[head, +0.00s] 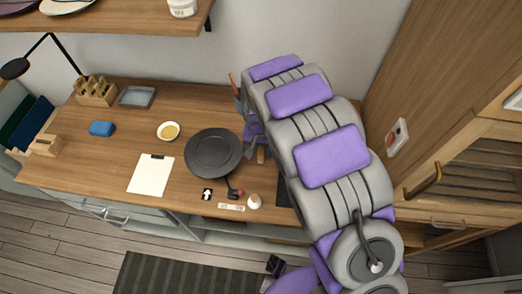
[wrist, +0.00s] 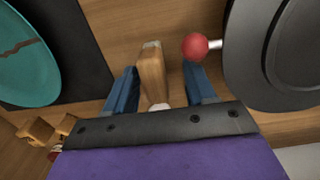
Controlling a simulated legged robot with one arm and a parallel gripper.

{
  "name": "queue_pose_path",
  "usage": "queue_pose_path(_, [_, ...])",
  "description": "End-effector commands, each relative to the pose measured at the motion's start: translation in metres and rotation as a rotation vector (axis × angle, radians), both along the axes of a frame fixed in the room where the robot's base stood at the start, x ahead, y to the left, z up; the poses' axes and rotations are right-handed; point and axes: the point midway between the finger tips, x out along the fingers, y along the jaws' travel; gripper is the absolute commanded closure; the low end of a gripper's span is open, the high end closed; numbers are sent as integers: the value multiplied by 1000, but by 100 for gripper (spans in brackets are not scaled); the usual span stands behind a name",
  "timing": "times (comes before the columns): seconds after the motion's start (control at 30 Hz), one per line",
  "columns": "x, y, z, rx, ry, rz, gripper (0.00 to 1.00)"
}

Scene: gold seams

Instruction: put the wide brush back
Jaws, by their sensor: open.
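In the wrist view, my gripper (wrist: 160,70) is open, with its two blue fingers apart. A wooden piece (wrist: 151,68), like a brush handle, lies between the fingers with a gap visible on the right side. A pale, rounded part shows at its near end, partly hidden by the gripper's dark bar. I cannot tell for certain that it is the wide brush; no bristles show. In the head view, a small wooden piece (head: 261,155) shows beside my arm, right of the dark round plate (head: 213,152). My arm hides much of the bench's right end.
The dark disc (wrist: 285,50) stands close on the right, with a red knob (wrist: 195,46) near the right finger. A teal dish (wrist: 28,62) is at left. On the bench are a slotted wooden block (head: 96,92), a yellow bowl (head: 169,131) and white paper (head: 151,175).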

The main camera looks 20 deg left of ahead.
Motion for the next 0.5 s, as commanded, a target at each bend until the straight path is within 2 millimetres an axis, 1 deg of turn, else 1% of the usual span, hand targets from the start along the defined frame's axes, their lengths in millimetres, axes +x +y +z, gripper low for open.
queue_pose_path(0.03, [0,-1,11,3,-1,-1,45])
queue_pose_path(0.3, [1,-6,68,10,-3,-1,45])
queue_pose_path(0.4, [1,-3,84,6,-2,-2,45])
queue_pose_path(0.5, [2,1,95,3,-3,0,45])
